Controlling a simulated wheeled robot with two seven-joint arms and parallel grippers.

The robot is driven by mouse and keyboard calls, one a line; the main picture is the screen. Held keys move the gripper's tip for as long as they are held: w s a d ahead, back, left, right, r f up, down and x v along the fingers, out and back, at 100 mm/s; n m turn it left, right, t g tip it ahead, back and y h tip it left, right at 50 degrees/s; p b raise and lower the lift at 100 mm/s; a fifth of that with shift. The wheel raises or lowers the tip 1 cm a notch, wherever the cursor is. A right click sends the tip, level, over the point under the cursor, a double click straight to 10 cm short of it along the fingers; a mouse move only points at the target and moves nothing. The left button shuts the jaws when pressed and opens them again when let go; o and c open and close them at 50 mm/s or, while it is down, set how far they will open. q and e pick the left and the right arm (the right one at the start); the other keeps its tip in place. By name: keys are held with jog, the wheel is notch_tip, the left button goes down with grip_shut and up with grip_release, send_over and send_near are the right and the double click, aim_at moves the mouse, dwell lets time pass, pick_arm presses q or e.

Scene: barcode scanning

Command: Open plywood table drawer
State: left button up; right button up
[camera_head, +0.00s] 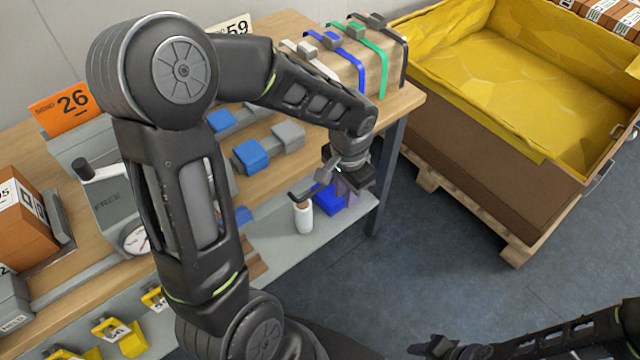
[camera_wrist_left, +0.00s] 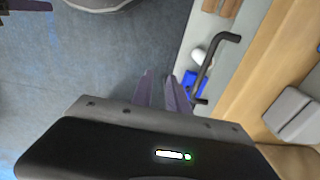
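The plywood table (camera_head: 405,98) runs along the left and middle of the head view. A dark bar handle (camera_head: 312,182) stands out at its front edge; it shows closer in the left wrist view (camera_wrist_left: 214,62). My left gripper (camera_head: 347,195) is beside the handle's right end in the head view. In the left wrist view its purple fingers (camera_wrist_left: 161,82) are apart with a narrow gap, and the handle lies to their right, not between them. My right gripper (camera_head: 432,346) is low in the head view, dark, and its finger state is unclear.
Below the tabletop a grey shelf (camera_head: 283,248) holds a white bottle (camera_head: 303,217) and a blue bin (camera_head: 328,200). A yellow-lined crate (camera_head: 490,165) on a pallet (camera_head: 515,250) stands to the right. Floor between table and crate is clear. My left arm hides part of the table.

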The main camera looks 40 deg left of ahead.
aim_at(319, 187)
pick_arm(q)
jog(key=a+r+y, duration=0.2)
jog(key=a+r, duration=0.3)
jog(key=r, duration=0.1)
jog(key=shift+a, duration=0.3)
jog(key=shift+s, duration=0.15)
jog(key=f, duration=0.2)
jog(key=a+f, duration=0.1)
jog(key=f, duration=0.4)
jog(key=shift+w+a+f+b, duration=0.15)
jog(key=shift+w+f+b, duration=0.05)
jog(key=shift+f+b, duration=0.15)
grip_shut()
dwell(0.7)
